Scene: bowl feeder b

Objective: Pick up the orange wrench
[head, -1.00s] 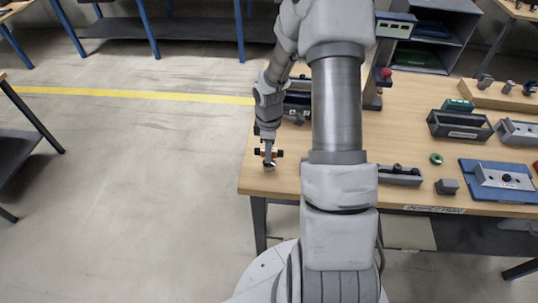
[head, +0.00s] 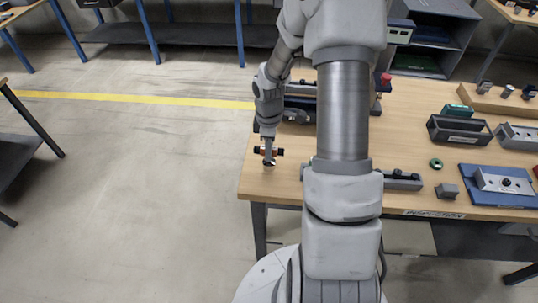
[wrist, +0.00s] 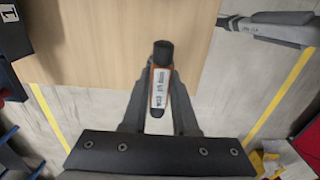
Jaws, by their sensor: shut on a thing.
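The orange wrench (wrist: 161,77) lies between the fingers of my gripper (wrist: 160,92) in the wrist view. It has a black end, orange edges and a white label with print. My gripper is shut on it. In the head view my gripper (head: 269,160) is over the near left corner of the wooden table, and a small orange and black part of the wrench (head: 261,151) shows there. Whether the wrench touches the tabletop is hard to tell.
The wooden table (head: 400,150) extends to the right. It carries a dark open bin (head: 459,130), a green ring (head: 436,163), a small grey block (head: 447,190) and a blue plate (head: 482,196) with a fixture. Open floor lies left of the table.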

